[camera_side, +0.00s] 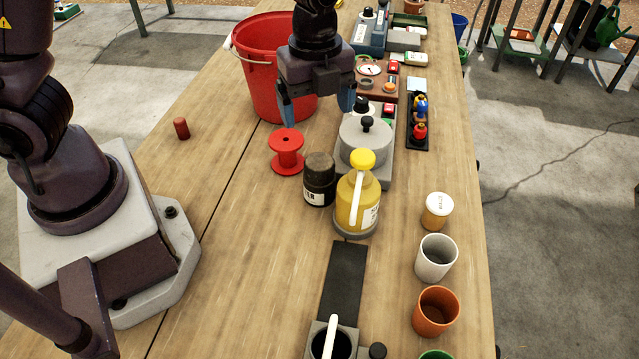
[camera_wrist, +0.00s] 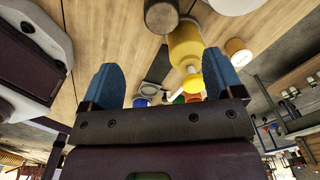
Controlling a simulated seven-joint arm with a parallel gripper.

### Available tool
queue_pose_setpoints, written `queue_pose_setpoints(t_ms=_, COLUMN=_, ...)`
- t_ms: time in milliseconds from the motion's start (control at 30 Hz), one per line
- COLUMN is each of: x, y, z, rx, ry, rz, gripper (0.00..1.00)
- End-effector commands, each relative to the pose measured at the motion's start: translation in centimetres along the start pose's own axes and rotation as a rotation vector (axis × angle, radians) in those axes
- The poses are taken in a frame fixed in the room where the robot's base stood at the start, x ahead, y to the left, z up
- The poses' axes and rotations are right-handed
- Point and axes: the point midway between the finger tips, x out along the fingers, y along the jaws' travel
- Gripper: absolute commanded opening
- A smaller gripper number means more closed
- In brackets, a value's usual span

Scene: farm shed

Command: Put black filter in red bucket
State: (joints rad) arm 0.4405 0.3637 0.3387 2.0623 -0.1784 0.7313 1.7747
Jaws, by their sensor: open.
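The black filter (camera_side: 319,184), a short dark cylinder with a brownish top and a white label, stands upright on the wooden bench. It also shows as a dark cylinder at the top of the wrist view (camera_wrist: 161,16). The red bucket (camera_side: 258,72) stands on the bench farther back, with a wire handle at its left; it is not visible in the wrist view. My gripper (camera_side: 317,103) has blue fingers spread apart with nothing between them. It is above the bench, behind the filter and in front of the bucket's right side, hiding part of the bucket.
A yellow jug (camera_side: 350,205) stands close at the filter's right. A red spool (camera_side: 286,152) stands behind it at left. A grey lidded pot (camera_side: 365,145) is behind at right. Cups line the right edge, including a white one (camera_side: 436,258). The bench's left front is mostly clear.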

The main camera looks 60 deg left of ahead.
Motion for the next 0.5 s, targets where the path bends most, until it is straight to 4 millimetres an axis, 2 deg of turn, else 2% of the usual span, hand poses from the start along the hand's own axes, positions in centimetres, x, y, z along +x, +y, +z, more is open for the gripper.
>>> queue_pose_setpoints(t_ms=333, x=5.7, y=0.4, z=0.1, rx=0.002, ry=-0.001, rz=0.018, gripper=0.86)
queue_pose_setpoints(t_ms=500, x=7.4, y=0.3, z=0.0, rx=0.003, ry=0.001, rz=0.014, gripper=0.86)
